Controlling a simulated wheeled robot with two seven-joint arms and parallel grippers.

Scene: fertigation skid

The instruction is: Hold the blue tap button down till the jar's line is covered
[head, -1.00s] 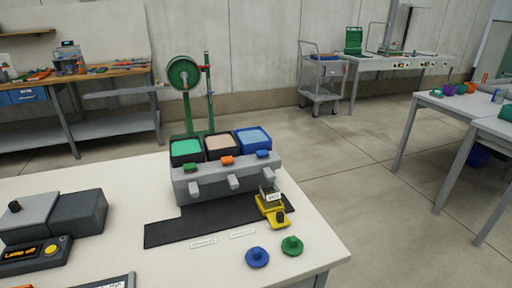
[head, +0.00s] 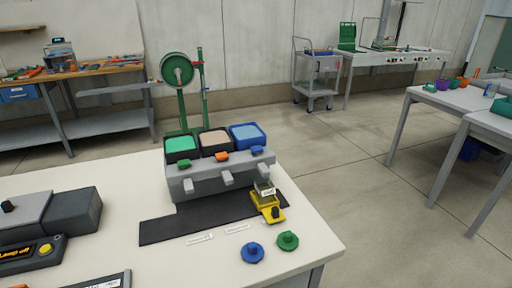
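The blue tap button (head: 257,150) sits at the right end of the grey dispenser block (head: 222,177), in front of the tank with blue contents (head: 247,133). A small clear jar (head: 264,187) with a white label stands under the right-hand spout, by a yellow holder (head: 271,212) at the right end of the black mat (head: 165,230). The jar's line and level are too small to make out. Nothing touches the blue button. Neither of my grippers is in view.
Green (head: 184,163) and orange (head: 222,156) buttons sit left of the blue one. A blue knobbed disc (head: 252,252) and a green one (head: 287,240) lie near the table's front right edge.

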